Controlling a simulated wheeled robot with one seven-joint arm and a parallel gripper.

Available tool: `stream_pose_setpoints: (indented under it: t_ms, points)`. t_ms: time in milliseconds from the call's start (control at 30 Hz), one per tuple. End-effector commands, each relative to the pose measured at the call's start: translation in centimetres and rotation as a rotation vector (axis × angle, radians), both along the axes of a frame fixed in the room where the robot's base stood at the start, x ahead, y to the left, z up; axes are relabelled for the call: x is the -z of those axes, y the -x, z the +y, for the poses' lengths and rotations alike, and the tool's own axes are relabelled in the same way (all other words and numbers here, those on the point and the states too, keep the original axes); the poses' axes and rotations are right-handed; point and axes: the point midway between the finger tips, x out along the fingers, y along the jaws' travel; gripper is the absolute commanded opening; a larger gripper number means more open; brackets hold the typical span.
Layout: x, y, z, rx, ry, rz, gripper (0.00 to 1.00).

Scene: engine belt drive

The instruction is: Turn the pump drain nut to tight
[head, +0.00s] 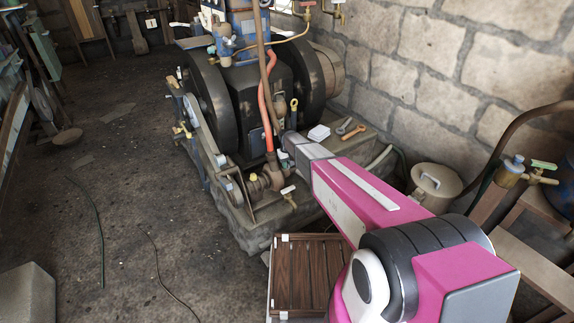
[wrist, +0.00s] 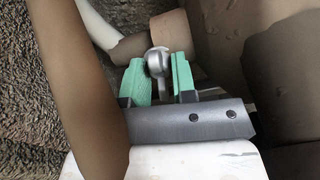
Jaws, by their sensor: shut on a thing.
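In the wrist view, my gripper (wrist: 160,72) has its two green fingers on either side of a small rounded grey metal piece, which I take to be the pump drain nut (wrist: 157,60). The gripper is shut on it. The nut sits in front of a brown cylindrical fitting (wrist: 171,34). In the head view, the end of my arm reaches the pump (head: 268,180) at the front of the engine from the right. The nut cannot be made out there, and I cannot read how far it is turned.
A brown pipe (wrist: 80,80) passes close on the left in the wrist view. An orange hose (head: 266,115) and black flywheels (head: 207,105) stand near the arm. A wrench (head: 354,132) lies on the engine base. A slatted wooden crate (head: 308,275) stands below my arm.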

Motion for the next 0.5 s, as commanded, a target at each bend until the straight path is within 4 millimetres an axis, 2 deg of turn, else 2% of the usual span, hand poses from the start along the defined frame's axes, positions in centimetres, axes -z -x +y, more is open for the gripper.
stream_pose_setpoints:
  t_ms: [500]
  points:
    - [-0.05, 0.00, 0.00, 0.460, 0.000, 0.000, 0.01]
